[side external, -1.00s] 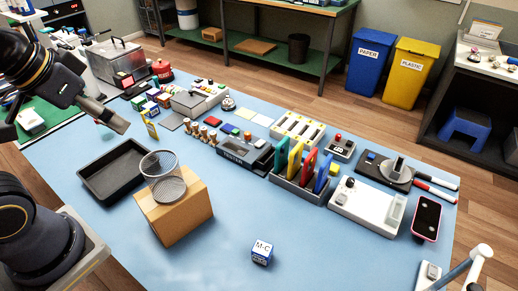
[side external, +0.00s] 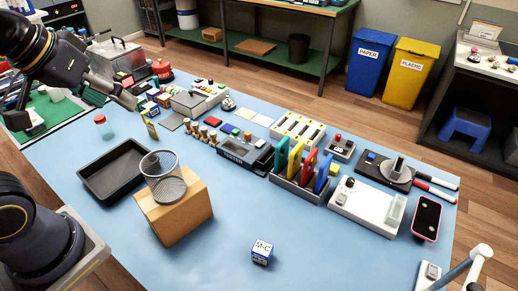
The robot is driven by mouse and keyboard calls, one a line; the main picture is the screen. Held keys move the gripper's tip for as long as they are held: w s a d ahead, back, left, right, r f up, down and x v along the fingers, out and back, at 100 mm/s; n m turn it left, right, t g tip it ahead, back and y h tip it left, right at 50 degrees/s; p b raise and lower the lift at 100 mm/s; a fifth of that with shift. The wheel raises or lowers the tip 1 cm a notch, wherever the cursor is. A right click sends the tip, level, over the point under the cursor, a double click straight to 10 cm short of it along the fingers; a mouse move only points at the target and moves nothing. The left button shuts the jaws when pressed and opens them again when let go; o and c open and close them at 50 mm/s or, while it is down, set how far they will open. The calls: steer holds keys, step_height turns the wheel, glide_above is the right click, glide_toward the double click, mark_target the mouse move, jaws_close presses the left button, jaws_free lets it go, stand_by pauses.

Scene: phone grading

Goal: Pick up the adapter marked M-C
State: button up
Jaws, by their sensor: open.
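The adapter marked M-C (side external: 262,253) is a small cube with a white top and blue lower sides. It sits on the blue table mat (side external: 330,245) near the front middle, with its label showing. My gripper (side external: 131,100) is at the upper left, raised above the table and far from the adapter. It is open, and nothing shows between its fingers.
A cardboard box (side external: 180,222) with a wire mesh cup (side external: 163,178) on top stands left of the adapter. A black tray (side external: 100,187) lies behind it. A rack of coloured slabs (side external: 285,183) and a white device (side external: 365,210) stand behind right. The mat around the adapter is clear.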

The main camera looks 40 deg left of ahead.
steer(key=w+d+n+g+h, duration=0.1)
steer(key=w+d+n, duration=0.1)
steer(key=w+d, duration=0.5)
steer(key=m+g+y, duration=0.1)
steer(key=m+g, duration=0.2)
steer(key=g, duration=0.2)
glide_above(263, 248)
step_height(263, 248, down, 19)
steer(key=f, duration=1)
steer(key=shift+a+f, duration=0.1)
steer(key=shift+a, duration=0.1)
steer(key=shift+d+f, duration=0.15)
steer(key=shift+f, duration=2.9)
steer(key=c, duration=1.1)
